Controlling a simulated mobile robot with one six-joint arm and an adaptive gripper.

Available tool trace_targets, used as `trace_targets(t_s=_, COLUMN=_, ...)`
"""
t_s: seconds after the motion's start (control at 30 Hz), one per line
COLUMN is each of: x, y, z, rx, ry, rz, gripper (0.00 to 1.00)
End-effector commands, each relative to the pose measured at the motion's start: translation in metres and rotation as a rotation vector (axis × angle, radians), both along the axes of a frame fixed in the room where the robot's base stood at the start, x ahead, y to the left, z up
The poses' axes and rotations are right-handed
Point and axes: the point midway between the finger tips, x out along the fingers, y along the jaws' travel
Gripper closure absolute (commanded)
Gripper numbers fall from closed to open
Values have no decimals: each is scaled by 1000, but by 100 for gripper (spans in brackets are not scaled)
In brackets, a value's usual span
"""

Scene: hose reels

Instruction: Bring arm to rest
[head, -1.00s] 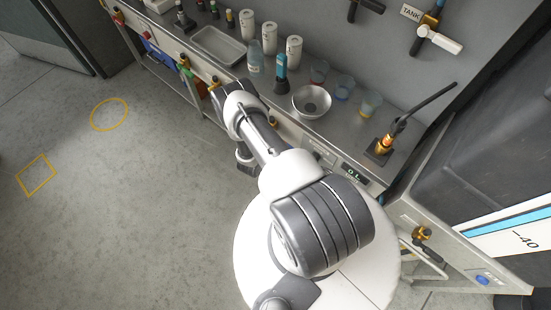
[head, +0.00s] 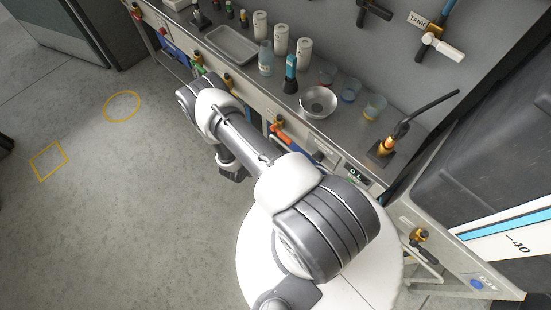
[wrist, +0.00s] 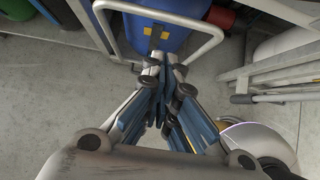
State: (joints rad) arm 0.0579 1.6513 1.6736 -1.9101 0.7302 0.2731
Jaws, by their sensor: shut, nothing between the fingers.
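My gripper (wrist: 163,125) shows in the wrist view, its two blue-padded fingers together at the tips with nothing between them. It points down toward the floor beside a blue container (wrist: 165,30) with a white tubular handle. In the head view my arm reaches from my white base toward the upper left, in front of the bench. The gripper's fingertips cannot be made out in the head view.
The metal bench (head: 345,135) carries a steel bowl (head: 318,102), a tray (head: 232,45), white canisters, cups and bottles. A hose stand (head: 385,148) is at its right end. A dark tank stands at right. The floor (head: 130,210) at left is clear, with yellow markings.

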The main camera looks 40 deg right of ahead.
Motion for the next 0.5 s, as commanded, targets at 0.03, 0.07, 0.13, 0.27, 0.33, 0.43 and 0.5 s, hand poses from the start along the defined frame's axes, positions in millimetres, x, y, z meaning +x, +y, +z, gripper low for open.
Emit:
trace_targets(t_s=0.03, x=0, y=4, z=6, rx=0, ry=0, rz=1, gripper=100)
trace_targets(t_s=0.07, x=0, y=5, z=7, rx=0, ry=-1, rz=1, gripper=100)
trace_targets(t_s=0.13, x=-1, y=8, z=9, rx=0, ry=-1, rz=-1, gripper=100)
trace_targets(t_s=0.27, x=-1, y=9, z=10, rx=0, ry=-1, rz=-2, gripper=100)
trace_targets(t_s=0.33, x=-1, y=9, z=10, rx=0, ry=-1, rz=-2, gripper=100)
trace_targets(t_s=0.43, x=1, y=9, z=12, rx=-1, ry=-5, rz=-4, gripper=100)
trace_targets(t_s=0.5, x=9, y=7, z=22, rx=-7, ry=-21, rz=-19, gripper=100)
